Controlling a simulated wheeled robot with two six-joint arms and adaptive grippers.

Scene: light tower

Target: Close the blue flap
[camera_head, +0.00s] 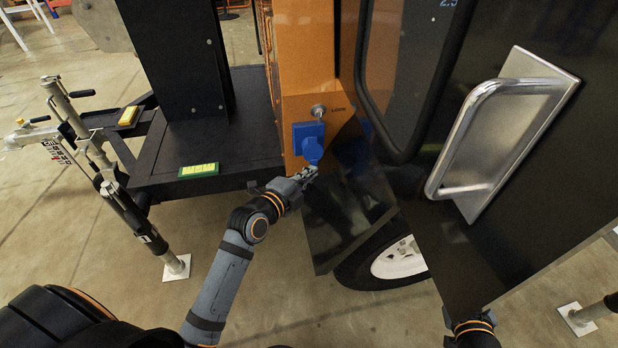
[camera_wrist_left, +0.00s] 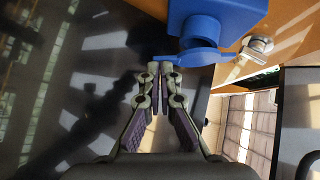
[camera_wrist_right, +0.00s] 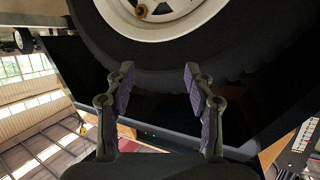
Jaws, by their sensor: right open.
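The blue flap (camera_head: 312,151) hangs open at the lower front of a blue socket box (camera_head: 303,131) on the orange housing. In the left wrist view the flap (camera_wrist_left: 200,57) sticks out below the round opening of the box (camera_wrist_left: 222,14). My left gripper (camera_head: 306,173) is just below the flap. In its wrist view the fingertips (camera_wrist_left: 160,68) are together at the flap's outer end; I cannot tell whether they touch it. Nothing shows between them. My right gripper (camera_wrist_right: 158,75) is open and empty near a wheel; the black door hides it in the head view.
A black door with a metal handle (camera_head: 485,140) fills the right side. A silver lock knob (camera_head: 318,111) sits above the socket box. A black platform (camera_head: 165,165) with a mast stands left. A vehicle wheel (camera_head: 398,262) is below.

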